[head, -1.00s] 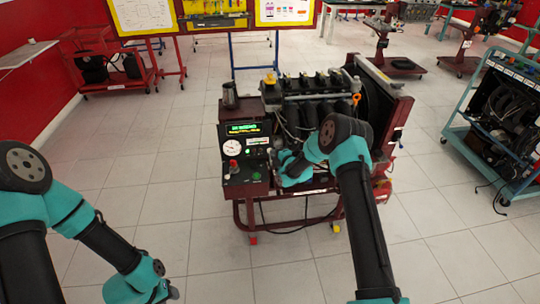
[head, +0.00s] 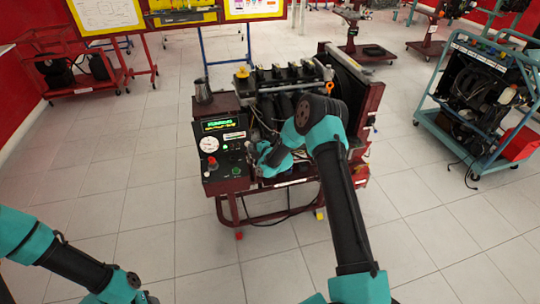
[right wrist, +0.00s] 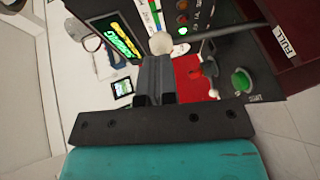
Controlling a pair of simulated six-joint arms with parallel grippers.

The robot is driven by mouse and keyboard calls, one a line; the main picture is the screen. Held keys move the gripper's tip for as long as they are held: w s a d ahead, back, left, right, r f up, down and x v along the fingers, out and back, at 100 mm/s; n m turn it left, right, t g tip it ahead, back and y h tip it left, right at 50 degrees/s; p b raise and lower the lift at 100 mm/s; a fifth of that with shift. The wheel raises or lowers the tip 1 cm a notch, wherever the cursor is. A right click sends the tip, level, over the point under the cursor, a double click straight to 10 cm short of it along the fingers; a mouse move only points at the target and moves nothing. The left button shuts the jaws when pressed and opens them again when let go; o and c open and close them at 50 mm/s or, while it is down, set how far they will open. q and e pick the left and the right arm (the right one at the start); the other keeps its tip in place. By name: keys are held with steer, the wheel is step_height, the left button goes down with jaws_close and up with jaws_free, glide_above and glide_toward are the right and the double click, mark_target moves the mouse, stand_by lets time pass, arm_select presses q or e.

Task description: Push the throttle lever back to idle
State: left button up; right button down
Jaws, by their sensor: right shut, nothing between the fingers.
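The throttle lever is a grey rod (right wrist: 215,34) with a pale round knob (right wrist: 161,43) in the right wrist view. Its far end runs toward a "FULL" label (right wrist: 284,42) on the dark red side of the console. My right gripper (right wrist: 153,62) is shut and empty, with its fingertips just short of the knob in the picture; I cannot tell whether they touch. In the head view my right gripper (head: 256,150) is at the right side of the control panel (head: 222,158), where the lever is hard to make out. My left gripper (head: 148,298) is low at the bottom edge, its jaws unclear.
The panel carries a lit green display (head: 217,124), a white gauge (head: 209,144), and a green button (right wrist: 241,80) beside a red plate (right wrist: 188,72). The engine (head: 290,85) stands right behind my right arm. A teal cart (head: 480,105) is far right.

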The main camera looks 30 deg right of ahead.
steer(key=v, duration=1.2)
steer(key=shift+d, duration=0.35)
steer(key=shift+s, duration=0.15)
steer(key=s+a+f+m+g, duration=0.3)
steer(key=s+a+f+m, duration=0.15)
steer(key=s+m, duration=0.2)
steer(key=s+a+f+m+g, duration=0.3)
steer(key=s+f+m+g, duration=0.15)
steer(key=s, duration=0.25)
steer(key=s+a+m+g, duration=0.2)
steer(key=s+m, duration=0.1)
steer(key=s, duration=0.3)
steer(key=s+a+f+m+g, duration=0.1)
steer(key=s+a+m+g, duration=0.1)
steer(key=s+m, duration=0.2)
steer(key=s+a+f+m+g, duration=0.1)
steer(key=s+m+g, duration=0.1)
steer(key=s, duration=0.7)
steer(key=shift+a+m, duration=0.4)
steer(key=shift+m, duration=0.5)
